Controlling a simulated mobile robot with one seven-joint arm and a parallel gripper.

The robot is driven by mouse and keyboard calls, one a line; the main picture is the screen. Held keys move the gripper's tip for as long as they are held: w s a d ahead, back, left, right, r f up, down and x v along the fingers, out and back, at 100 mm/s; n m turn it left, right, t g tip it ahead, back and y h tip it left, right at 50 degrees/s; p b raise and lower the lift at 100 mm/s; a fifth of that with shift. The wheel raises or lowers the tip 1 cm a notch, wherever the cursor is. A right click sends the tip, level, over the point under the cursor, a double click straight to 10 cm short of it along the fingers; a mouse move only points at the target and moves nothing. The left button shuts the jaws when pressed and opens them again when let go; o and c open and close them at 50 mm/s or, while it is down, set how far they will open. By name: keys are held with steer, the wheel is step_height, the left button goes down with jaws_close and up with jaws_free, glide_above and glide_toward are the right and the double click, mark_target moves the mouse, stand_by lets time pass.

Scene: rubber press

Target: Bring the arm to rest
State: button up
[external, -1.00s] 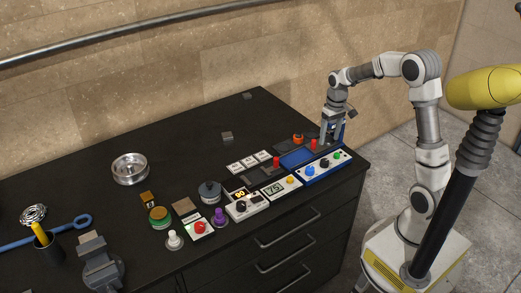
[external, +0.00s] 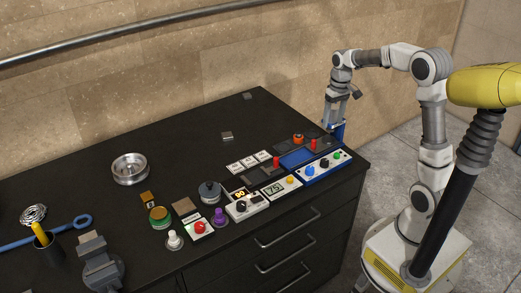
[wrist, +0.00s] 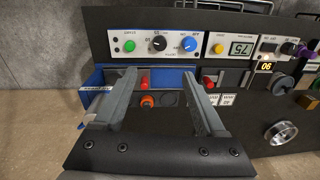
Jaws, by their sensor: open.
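The press unit is a blue box with a white control panel (external: 323,167) at the right end of the black bench. In the wrist view the panel (wrist: 158,43) carries a green button, a black knob and a blue knob. Two red handles, left (wrist: 145,83) and right (wrist: 208,82), and an orange-red knob (wrist: 147,101) show behind it. My gripper (external: 333,126) hangs down at the bench's right back edge, beside a blue upright part. Its fingers (wrist: 158,80) are spread apart in the wrist view with nothing held between them.
Several panels and knobs line the bench front, including a green display box (external: 273,189) and a red button (external: 199,227). The back middle of the bench is mostly clear.

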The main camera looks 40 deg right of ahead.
steer(key=s+a+r+t, duration=0.2)
steer(key=s+r, duration=0.1)
steer(key=s, duration=0.8)
steer(key=s+a+r+t, duration=0.1)
steer(key=s+r+t, duration=0.2)
steer(key=s, duration=0.8)
steer(key=shift+a+r+n+t+h, duration=0.2)
steer(key=shift+a+n+t+h, duration=0.1)
steer(key=shift+a+n, duration=0.1)
